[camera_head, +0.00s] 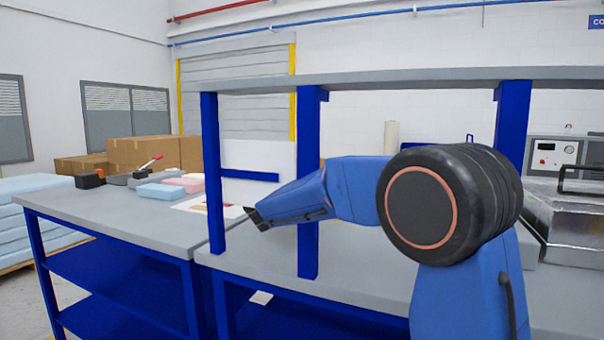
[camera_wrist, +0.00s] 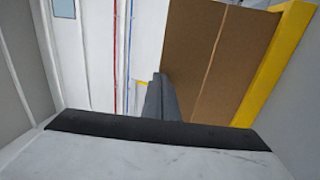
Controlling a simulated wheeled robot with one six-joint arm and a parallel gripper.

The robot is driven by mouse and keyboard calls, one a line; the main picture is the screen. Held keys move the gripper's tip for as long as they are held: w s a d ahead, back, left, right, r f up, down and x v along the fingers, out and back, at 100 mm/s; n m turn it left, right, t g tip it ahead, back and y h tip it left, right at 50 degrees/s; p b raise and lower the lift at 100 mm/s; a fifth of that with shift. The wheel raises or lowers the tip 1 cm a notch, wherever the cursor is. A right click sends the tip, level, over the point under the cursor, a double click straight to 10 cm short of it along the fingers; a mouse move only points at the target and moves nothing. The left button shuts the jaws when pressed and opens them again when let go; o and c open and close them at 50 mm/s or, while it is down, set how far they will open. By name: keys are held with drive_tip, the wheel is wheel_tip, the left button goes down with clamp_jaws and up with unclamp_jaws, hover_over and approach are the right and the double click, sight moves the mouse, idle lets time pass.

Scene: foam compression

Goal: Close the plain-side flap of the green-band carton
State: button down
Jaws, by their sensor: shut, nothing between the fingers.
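No green band shows in either view, and I cannot pick out the green-band carton or its plain-side flap. In the wrist view a brown cardboard panel (camera_wrist: 235,60) with a seam line lies at upper right, with a yellow strip along its right side. I cannot tell which carton it belongs to. My gripper (camera_head: 256,218) is at the end of the blue arm, above the bench and near a blue post in the head view. In the wrist view my gripper (camera_wrist: 158,78) is shut and empty; its grey fingers overlap the panel's left edge in the picture.
The grey bench (camera_head: 130,222) has blue posts (camera_head: 308,180) and a long overhead shelf (camera_head: 410,77). Pink and blue foam blocks (camera_head: 162,191) lie at the left. Brown boxes (camera_head: 143,152) stand behind. A metal machine (camera_head: 565,205) is at the right.

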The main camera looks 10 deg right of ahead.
drive_tip(key=shift+r, duration=0.15)
drive_tip(key=shift+w+d+f+g+y, duration=0.2)
drive_tip(key=shift+w+d+g+y, duration=0.95)
drive_tip(key=shift+w+g+y, duration=0.65)
drive_tip(key=shift+w+d+f+g+y, duration=0.15)
drive_tip(key=shift+w+d+g+y, duration=1.15)
drive_tip(key=shift+g, duration=0.9)
drive_tip(key=shift+w+d+f+g+y, duration=0.2)
drive_tip(key=shift+w+d+g+y, duration=0.8)
drive_tip(key=shift+w+g+y, duration=0.8)
drive_tip(key=shift+w+d+f+h, duration=0.2)
drive_tip(key=shift+f, duration=0.3)
drive_tip(key=shift+w+d+f+h, duration=0.15)
drive_tip(key=shift+d+f+h, duration=0.05)
drive_tip(key=shift+f, duration=0.3)
drive_tip(key=shift+r, duration=0.1)
drive_tip(key=shift+r, duration=0.7)
